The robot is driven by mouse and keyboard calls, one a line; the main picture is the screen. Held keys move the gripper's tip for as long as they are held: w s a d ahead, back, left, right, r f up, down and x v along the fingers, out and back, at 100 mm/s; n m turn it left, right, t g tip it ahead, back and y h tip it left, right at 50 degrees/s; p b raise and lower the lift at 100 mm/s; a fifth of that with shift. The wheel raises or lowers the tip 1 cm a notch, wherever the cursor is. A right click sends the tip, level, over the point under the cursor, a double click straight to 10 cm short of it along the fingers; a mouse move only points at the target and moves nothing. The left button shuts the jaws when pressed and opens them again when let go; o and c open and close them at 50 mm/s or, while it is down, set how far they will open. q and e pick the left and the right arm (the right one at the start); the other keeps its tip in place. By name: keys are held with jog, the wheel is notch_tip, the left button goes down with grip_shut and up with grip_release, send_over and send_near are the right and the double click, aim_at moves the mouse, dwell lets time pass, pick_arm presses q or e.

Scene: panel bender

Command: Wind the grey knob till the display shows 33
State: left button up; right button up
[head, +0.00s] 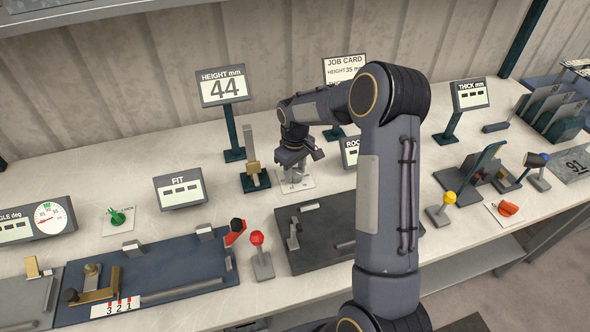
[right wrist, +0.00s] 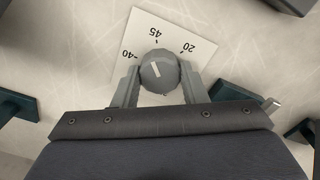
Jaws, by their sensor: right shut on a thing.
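A pale pointer mark shows on the knob's top. My right gripper (right wrist: 160,82) is shut on the knob, one finger on each side; in the head view the same gripper (head: 296,162) reaches down over the card from the arm. The height display (head: 223,87) on a post behind reads 44. My left gripper is not in view.
A job card (head: 345,68) behind reads height 35 mm, partly hidden by my right arm. A slide post (head: 252,165) stands just left of the knob. A red-knobbed lever (head: 260,255) and a dark plate (head: 325,255) lie in front.

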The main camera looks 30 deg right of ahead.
jog(key=n+b, duration=0.1)
jog(key=n, duration=0.4)
jog(key=shift+n, duration=0.4)
jog(key=n, duration=0.2)
jog(key=shift+n+b, duration=0.3)
jog(key=shift+b, duration=0.05)
jog(key=n, duration=0.3)
jog(key=shift+n, duration=0.4)
jog(key=n, duration=0.3)
jog(key=shift+r+n, duration=0.1)
jog(key=shift+n, duration=0.2)
jog(key=n, duration=0.3)
jog(key=shift+n+p, duration=0.3)
jog(key=shift+p, duration=0.05)
jog(key=n+p, duration=0.1)
jog(key=n, duration=0.5)
jog(key=shift+n, duration=0.4)
